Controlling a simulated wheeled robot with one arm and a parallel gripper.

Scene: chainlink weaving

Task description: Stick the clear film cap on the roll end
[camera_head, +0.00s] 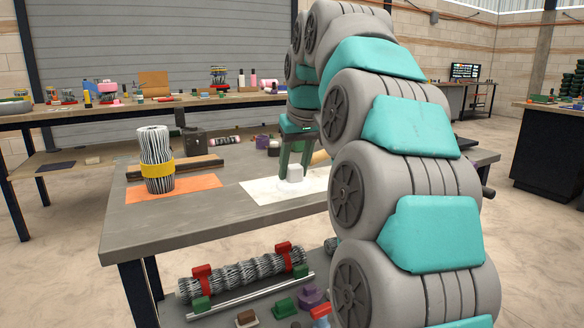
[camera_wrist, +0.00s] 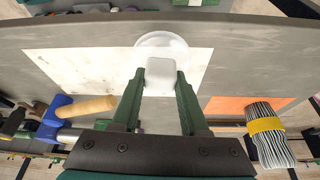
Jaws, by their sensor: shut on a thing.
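The wire roll (camera_head: 156,168) stands upright on an orange mat (camera_head: 205,183) at the left of the table, with a yellow band around its middle. It also shows at the right in the wrist view (camera_wrist: 280,150). The clear film cap (camera_wrist: 152,44) is a see-through disc with a white block (camera_wrist: 160,75) on it, over the white sheet (camera_head: 318,183). My gripper (camera_head: 294,166) is shut on the white block, with one green finger on each side in the wrist view. I cannot tell whether the disc touches the sheet. The roll's upper end is bare.
A wooden bar (camera_head: 196,163) lies behind the roll. A hammer (camera_wrist: 80,110) with a blue head and wooden handle lies beyond the sheet. A dark container (camera_head: 194,141) and purple pieces (camera_head: 262,142) stand at the table's back. Bare tabletop lies along the front edge.

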